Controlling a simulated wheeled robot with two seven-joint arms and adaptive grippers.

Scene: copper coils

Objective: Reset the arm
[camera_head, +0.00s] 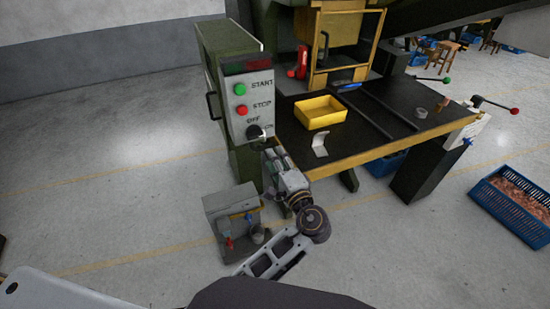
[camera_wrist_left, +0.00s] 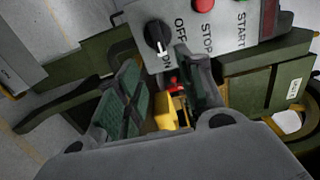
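My left arm (camera_head: 290,185) reaches up from the bottom of the head view. Its gripper (camera_head: 268,150) is just below the black rotary knob (camera_head: 253,132) on the control panel (camera_head: 233,108). In the left wrist view, the two fingers of my left gripper (camera_wrist_left: 162,85) stand apart with nothing between them. The knob (camera_wrist_left: 155,35) shows beyond the fingertips, apart from them. Its white mark points toward ON. My right gripper is not in view.
The panel carries a green START button (camera_head: 240,89) and a red STOP button (camera_head: 242,110). A black table (camera_head: 400,142) holds a yellow bin (camera_head: 320,112). A grey box (camera_head: 228,210) stands on the floor beside my arm.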

